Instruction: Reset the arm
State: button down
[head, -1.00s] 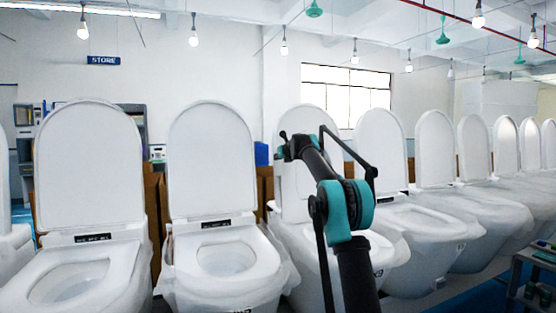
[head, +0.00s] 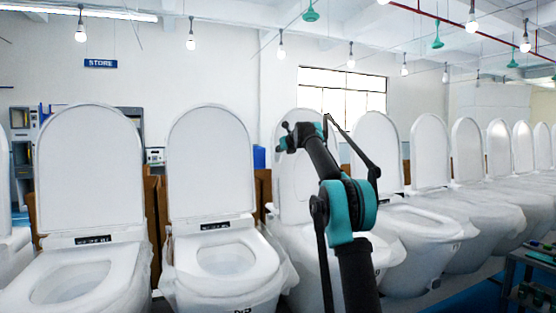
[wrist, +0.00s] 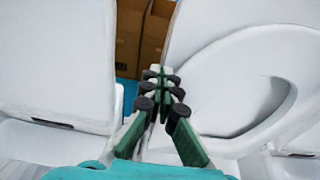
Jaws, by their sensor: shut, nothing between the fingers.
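My arm (head: 345,205) rises in front of the row of toilets in the head view, bent at the elbow, with its far end pointing back and to the left. In the wrist view my gripper (wrist: 160,78) is shut, its green and black fingers meeting with nothing between them. A white toilet seat (wrist: 245,90) shows to the right of the fingers, and a white raised lid (wrist: 58,65) to the left. I cannot tell whether the fingers touch either one.
White toilets with raised lids, such as this one (head: 211,165), stand in a long row. Brown cardboard (wrist: 143,38) shows behind the fingers. A small dark rack (head: 530,275) stands at the lower right. A blue STORE sign (head: 100,63) hangs on the back wall.

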jog(key=shift+r, duration=2.35)
jog(key=s+d+f+n+g+h, duration=0.15)
jog(key=s+f+n+g, duration=0.35)
jog(key=s+f+n, duration=1.85)
jog(key=s+d+f+n+g+h, duration=0.1)
jog(key=s+d+f+n, duration=0.1)
jog(key=s+f, duration=0.9)
jog(key=s+d+f+n+g+h, duration=0.1)
jog(key=s+f+n, duration=0.3)
jog(key=s+f, duration=0.8)
jog(key=s+d+f+n+g+h, duration=0.1)
jog(key=s+d+f+n+g, duration=0.1)
jog(key=s+f, duration=1)
jog(key=s+d+n, duration=0.1)
jog(key=s+d, duration=0.1)
jog(key=s, duration=0.7)
jog(key=shift+g, duration=0.3)
jog(key=shift+d+r, duration=0.1)
jog(key=shift+d, duration=0.05)
